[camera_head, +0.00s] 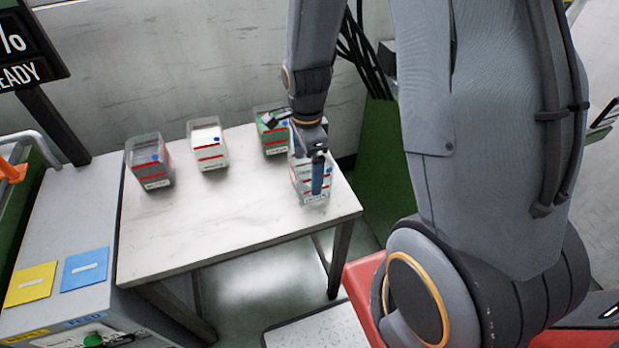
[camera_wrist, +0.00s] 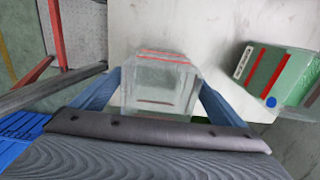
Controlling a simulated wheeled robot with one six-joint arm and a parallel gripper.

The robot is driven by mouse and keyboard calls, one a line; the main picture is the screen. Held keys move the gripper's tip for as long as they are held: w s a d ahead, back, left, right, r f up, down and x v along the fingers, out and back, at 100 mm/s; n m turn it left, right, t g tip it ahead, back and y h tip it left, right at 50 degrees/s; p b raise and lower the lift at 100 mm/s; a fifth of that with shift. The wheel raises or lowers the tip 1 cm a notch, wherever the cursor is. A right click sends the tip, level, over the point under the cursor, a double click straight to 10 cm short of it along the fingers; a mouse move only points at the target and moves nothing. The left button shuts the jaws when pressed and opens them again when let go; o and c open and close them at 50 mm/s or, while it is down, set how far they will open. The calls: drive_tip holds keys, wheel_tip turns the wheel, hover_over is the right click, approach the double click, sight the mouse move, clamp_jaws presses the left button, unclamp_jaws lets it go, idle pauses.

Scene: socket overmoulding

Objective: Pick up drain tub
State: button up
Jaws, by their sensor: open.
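A clear, empty-looking tub with red lines (camera_head: 300,190) stands at the right end of the white table, and I take it for the drain tub, though its label is too small to read. It also shows in the wrist view (camera_wrist: 160,90). My gripper (camera_head: 318,172) is over this tub and partly hides it. In the wrist view, the blue fingers of my gripper (camera_wrist: 158,78) are open, one on each side of the tub. Whether they touch its walls I cannot tell.
A green-filled tub (camera_head: 272,138) stands just behind, and shows at right in the wrist view (camera_wrist: 285,78). A white-filled tub (camera_head: 208,150) and a grey-filled tub (camera_head: 152,168) stand further left. The front middle of the table (camera_head: 215,220) is clear.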

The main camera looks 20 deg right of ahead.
drive_tip(key=shift+d+f+p, duration=0.2)
drive_tip(key=shift+f+p, duration=0.2)
drive_tip(key=shift+f, duration=1.1)
drive_tip(key=shift+d+f+p, duration=0.15)
drive_tip(key=shift+f+p, duration=0.25)
drive_tip(key=shift+f, duration=1.05)
drive_tip(key=c, duration=1.1)
drive_tip(key=shift+r, duration=0.1)
drive_tip(key=shift+c, duration=0.2)
